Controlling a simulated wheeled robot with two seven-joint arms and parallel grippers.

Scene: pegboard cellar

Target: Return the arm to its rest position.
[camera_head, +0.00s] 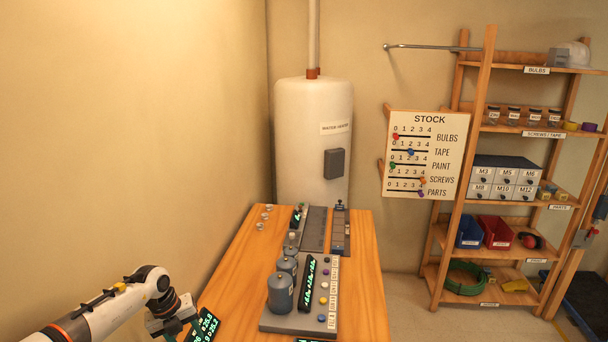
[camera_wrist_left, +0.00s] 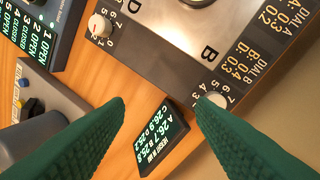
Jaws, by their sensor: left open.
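My left arm (camera_head: 100,312) reaches in from the lower left in the head view, over the left edge of the wooden bench (camera_head: 255,246). My left gripper (camera_head: 176,324) is at its end, low in the picture and partly cut off. In the left wrist view the gripper (camera_wrist_left: 160,102) shows two green ridged fingers standing wide apart with nothing between them. A small black height display (camera_wrist_left: 163,122) lies beyond the gap. My right gripper is in neither view.
The wrist view shows a metal dial panel (camera_wrist_left: 160,38) with white knobs close by, and an open/closed display (camera_wrist_left: 33,30). On the bench stand several grey canisters (camera_head: 280,292) on a button panel (camera_head: 327,306). A wall (camera_head: 120,130) rises left; a shelf (camera_head: 510,198) stands right.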

